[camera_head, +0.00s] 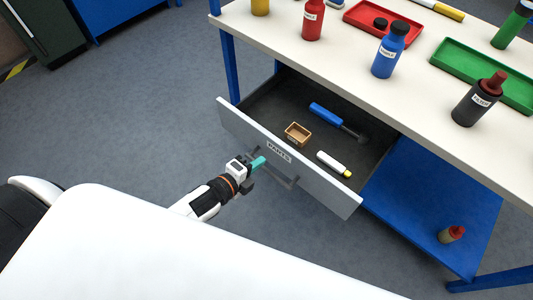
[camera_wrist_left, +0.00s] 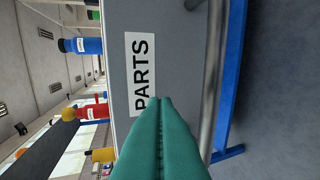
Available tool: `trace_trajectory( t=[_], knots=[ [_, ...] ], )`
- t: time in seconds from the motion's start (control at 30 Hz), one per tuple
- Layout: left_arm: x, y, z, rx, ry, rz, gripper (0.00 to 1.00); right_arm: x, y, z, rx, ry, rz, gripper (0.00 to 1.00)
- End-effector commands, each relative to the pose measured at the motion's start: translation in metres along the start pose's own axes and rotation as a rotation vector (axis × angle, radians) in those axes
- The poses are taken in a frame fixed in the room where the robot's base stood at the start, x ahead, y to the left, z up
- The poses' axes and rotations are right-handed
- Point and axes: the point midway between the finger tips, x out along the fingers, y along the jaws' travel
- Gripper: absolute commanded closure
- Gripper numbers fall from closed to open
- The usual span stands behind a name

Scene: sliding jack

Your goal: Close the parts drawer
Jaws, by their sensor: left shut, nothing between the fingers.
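The parts drawer (camera_head: 315,178) is pulled out from under the workbench, with a grey front, a "PARTS" label and a bar handle (camera_head: 272,172). Inside lie a small tan box (camera_head: 298,134), a blue-handled tool (camera_head: 326,114) and a white tube with a yellow end (camera_head: 334,164). My left gripper (camera_head: 260,162) is shut and empty, its teal fingers at the drawer front near the label and handle. In the left wrist view the teal fingers (camera_wrist_left: 160,105) are together, pointing at the label (camera_wrist_left: 141,72), beside the handle bar (camera_wrist_left: 212,75). I cannot tell if they touch. My right gripper is not in view.
The workbench top (camera_head: 345,78) holds a blue bottle (camera_head: 388,52), a dark bottle (camera_head: 478,99), a red tray (camera_head: 365,16) and a green tray (camera_head: 470,70). A small bottle (camera_head: 451,234) is on the blue lower shelf (camera_head: 420,195). The floor left of the drawer is clear.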

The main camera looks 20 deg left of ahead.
Motion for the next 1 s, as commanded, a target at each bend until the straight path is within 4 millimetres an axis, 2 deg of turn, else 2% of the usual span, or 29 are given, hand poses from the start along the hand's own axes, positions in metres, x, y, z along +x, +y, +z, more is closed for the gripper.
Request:
trace_trajectory(
  t=[0.1, 0.23, 0.77, 0.87, 1.0],
  knots=[
    [0.019, 0.008, 0.0, 0.001, -0.001, 0.003, 1.0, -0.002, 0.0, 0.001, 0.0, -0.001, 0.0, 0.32],
    [0.032, 0.011, 0.001, -0.001, -0.001, 0.001, 1.0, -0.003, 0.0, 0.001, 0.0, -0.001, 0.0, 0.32],
    [0.039, 0.012, 0.0, -0.001, -0.001, 0.0, 1.0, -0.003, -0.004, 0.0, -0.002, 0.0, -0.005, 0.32],
    [0.043, 0.014, 0.0, 0.0, -0.001, 0.002, 1.0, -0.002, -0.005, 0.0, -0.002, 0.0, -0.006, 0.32],
    [0.059, 0.019, 0.0, 0.001, -0.001, 0.003, 1.0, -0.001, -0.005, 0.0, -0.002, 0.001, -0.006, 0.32]
  ],
)
